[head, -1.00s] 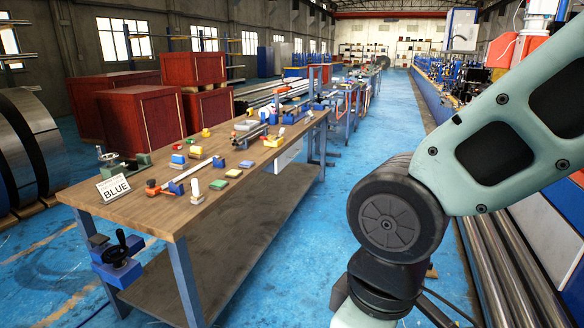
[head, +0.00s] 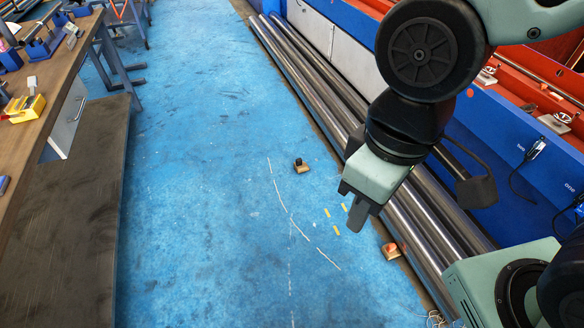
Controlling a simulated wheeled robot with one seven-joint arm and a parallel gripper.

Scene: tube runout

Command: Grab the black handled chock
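The black handled chock (head: 302,166) is a small wooden block with a dark knob on top. It sits on the blue floor near the middle of the head view, with clear floor around it. My gripper (head: 356,217) hangs from the arm to the right of this chock and appears apart from it. I see the fingers edge-on, so their opening does not show. A second wooden chock (head: 391,250) with a reddish-orange top lies lower right, close to the metal tubes.
Long metal tubes (head: 320,85) lie along a blue machine (head: 490,150) on the right. A workbench (head: 40,110) with a lower shelf (head: 75,190) stands on the left. The blue floor (head: 200,180) between is open.

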